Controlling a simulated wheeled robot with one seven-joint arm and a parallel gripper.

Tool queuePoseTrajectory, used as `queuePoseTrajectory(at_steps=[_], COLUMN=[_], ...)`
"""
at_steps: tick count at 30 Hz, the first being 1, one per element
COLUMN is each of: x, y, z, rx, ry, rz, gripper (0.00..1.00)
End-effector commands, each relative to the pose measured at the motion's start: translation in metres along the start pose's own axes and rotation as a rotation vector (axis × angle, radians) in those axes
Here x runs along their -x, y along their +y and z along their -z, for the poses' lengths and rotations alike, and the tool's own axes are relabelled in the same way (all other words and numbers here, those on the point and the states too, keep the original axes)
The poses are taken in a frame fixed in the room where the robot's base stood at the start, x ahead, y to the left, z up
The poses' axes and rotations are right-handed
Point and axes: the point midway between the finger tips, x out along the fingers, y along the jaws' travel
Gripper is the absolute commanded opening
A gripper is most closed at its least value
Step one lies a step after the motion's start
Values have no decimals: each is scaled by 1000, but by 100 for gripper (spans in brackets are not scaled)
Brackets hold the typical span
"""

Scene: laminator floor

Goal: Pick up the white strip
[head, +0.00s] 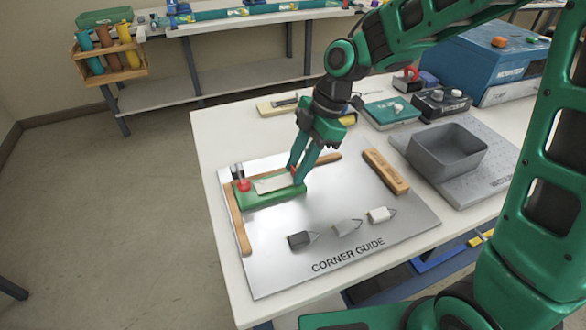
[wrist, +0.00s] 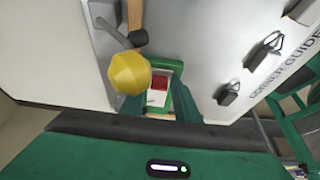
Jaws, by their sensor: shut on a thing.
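The white strip (head: 272,184) is a thin pale piece over the green block (head: 268,198) at the left of the metal plate. My gripper (head: 298,178) points down at the strip's right end and is shut on it. In the wrist view the strip (wrist: 157,97) shows between my fingers (wrist: 160,103), beside a red piece (wrist: 160,83). The fingers hide part of its end. I cannot tell whether the strip touches the block or is slightly above it.
A red knob (head: 243,185) stands at the block's left end. Wooden bars (head: 385,171) and several clips (head: 347,227) lie on the corner guide plate (head: 330,200). A grey bin (head: 447,150) stands to the right. A yellow rounded thing (wrist: 130,73) is close in the wrist view.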

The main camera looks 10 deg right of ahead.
Motion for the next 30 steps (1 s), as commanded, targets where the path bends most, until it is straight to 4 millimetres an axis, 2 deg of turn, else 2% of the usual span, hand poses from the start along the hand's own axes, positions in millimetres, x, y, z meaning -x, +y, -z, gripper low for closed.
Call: queuePoseTrajectory(at_steps=[9, 21, 30], x=[37, 53, 61], y=[-1, -47, -67], z=[17, 87, 118], rx=[3, 7, 4], ry=[0, 0, 0], rz=[-3, -1, 0], gripper=[12, 12, 12])
